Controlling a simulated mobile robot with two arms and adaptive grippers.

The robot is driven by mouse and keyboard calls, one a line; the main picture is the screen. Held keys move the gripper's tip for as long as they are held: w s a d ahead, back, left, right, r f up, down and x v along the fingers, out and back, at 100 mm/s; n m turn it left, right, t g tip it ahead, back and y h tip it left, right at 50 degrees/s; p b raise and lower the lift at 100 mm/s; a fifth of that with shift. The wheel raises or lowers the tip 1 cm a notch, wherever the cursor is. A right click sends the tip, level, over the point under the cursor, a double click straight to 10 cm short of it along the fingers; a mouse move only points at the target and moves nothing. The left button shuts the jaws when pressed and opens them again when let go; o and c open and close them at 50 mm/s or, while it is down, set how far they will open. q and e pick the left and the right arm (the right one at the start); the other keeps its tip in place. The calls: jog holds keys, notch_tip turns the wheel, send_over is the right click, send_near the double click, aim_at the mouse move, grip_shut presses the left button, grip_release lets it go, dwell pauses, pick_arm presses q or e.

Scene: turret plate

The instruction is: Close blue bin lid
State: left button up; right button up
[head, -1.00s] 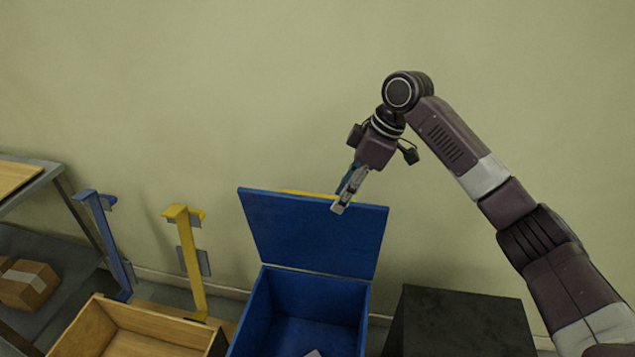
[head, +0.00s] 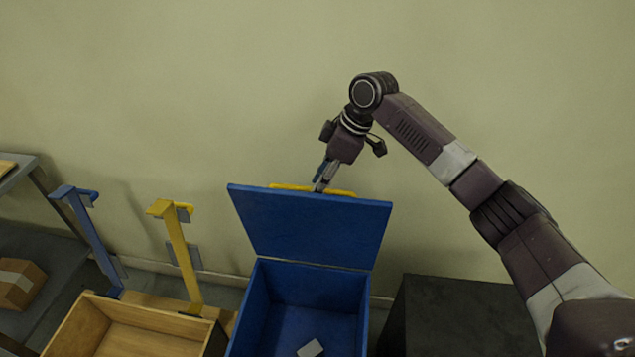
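The blue bin (head: 252,313) stands at the lower middle of the head view. Its blue lid (head: 308,230) is up, hinged at the bin's back edge. A yellow strip (head: 287,187) shows along the lid's top edge, on its far side. My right gripper (head: 322,184) points down at the lid's top edge, by the yellow strip. Its fingertips are partly hidden behind the lid, so I cannot tell whether they touch it or how far apart they are. My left gripper is not in view.
A grey object (head: 311,348) lies inside the bin. A black box (head: 455,318) stands right of it, and an open wooden box (head: 150,320) left. A yellow post (head: 181,255) and a blue post (head: 90,240) rise behind the wooden box. A cardboard box (head: 18,285) lies far left.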

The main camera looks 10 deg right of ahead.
jog(key=shift+a+f, duration=0.2)
jog(key=shift+f, duration=0.15)
jog(key=shift+c, duration=0.6)
grip_shut()
